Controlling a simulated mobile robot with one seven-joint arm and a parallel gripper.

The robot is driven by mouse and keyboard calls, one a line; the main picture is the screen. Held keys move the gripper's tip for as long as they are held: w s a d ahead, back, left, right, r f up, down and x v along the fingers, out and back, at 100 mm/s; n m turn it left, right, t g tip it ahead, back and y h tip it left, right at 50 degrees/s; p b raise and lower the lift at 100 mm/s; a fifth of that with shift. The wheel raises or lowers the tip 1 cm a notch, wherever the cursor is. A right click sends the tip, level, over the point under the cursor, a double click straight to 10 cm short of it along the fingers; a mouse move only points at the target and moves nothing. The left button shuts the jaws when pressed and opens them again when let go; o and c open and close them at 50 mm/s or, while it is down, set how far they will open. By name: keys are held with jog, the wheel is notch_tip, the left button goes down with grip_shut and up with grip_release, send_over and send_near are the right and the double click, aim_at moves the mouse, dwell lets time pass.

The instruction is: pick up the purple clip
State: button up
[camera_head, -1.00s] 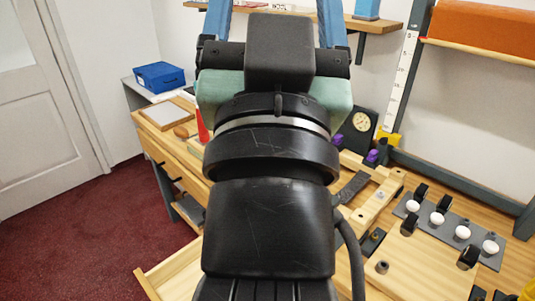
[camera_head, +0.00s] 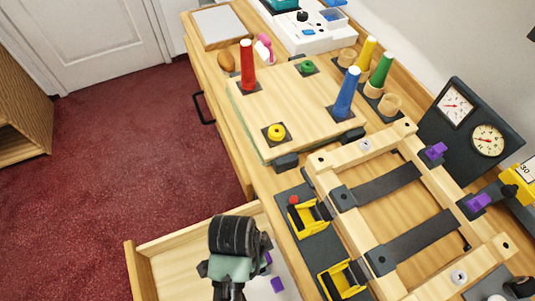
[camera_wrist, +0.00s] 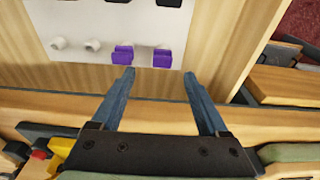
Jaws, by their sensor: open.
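Two purple clips lie on a white panel in the open drawer: one purple clip (camera_wrist: 122,54) lies just ahead of the left finger, and a second purple clip (camera_wrist: 162,58) lies to its right, ahead of the gap. In the head view a purple clip (camera_head: 277,285) shows in the drawer beside my wrist, with another partly hidden.
The drawer (camera_head: 150,270) stands open below the counter's front edge. Small white pieces (camera_wrist: 75,44) and black pieces share the panel. The wooden frame (camera_head: 365,150), yellow-and-black parts (camera_head: 307,216) and pegboard (camera_head: 285,95) crowd the counter. The red carpet (camera_head: 130,150) is clear.

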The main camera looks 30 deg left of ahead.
jog(key=f, duration=0.3)
jog(key=w+f, duration=0.1)
jog(key=f, duration=0.4)
jog(key=shift+w+d+f, duration=0.3)
jog(key=shift+d+f, duration=0.05)
jog(key=shift+f, duration=0.05)
jog(key=shift+c, duration=0.3)
grip_shut()
